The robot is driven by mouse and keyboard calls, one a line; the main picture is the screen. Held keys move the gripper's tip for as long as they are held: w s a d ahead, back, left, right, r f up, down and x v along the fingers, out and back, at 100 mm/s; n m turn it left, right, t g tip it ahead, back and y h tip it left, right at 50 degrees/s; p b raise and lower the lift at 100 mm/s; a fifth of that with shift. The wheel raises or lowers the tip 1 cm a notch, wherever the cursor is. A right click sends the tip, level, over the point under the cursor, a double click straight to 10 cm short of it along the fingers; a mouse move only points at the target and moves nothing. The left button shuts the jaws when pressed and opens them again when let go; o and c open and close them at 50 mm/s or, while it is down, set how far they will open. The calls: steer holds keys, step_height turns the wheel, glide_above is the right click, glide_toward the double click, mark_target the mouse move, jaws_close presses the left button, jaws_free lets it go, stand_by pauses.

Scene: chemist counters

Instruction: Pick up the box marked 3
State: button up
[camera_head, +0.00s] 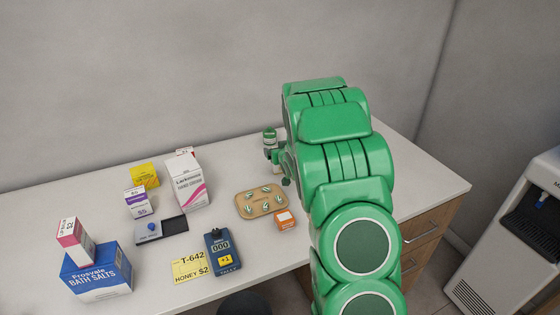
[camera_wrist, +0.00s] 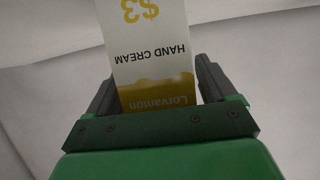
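The box marked 3 (camera_wrist: 145,60) is a white and gold hand cream carton. In the wrist view it is upside down, with "$3" at the far end and the gold band near my palm. In the head view my green arm hides the box and most of my gripper.
On the white counter (camera_head: 60,200) stand a pink and white carton (camera_head: 188,182), a bath salts box (camera_head: 97,273), a blister tray (camera_head: 262,201), an orange box (camera_head: 285,220) and a blue device (camera_head: 222,252).

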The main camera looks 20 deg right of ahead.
steer(key=c, duration=0.9)
step_height(320, 180, up, 4)
steer(key=shift+f, duration=0.1)
steer(key=r+v, duration=0.1)
steer(key=v, duration=0.4)
steer(key=w+a+r+v, duration=0.1)
steer(key=v, duration=0.5)
steer(key=a+r+v, duration=0.1)
steer(key=v, duration=0.4)
steer(key=shift+w, duration=0.1)
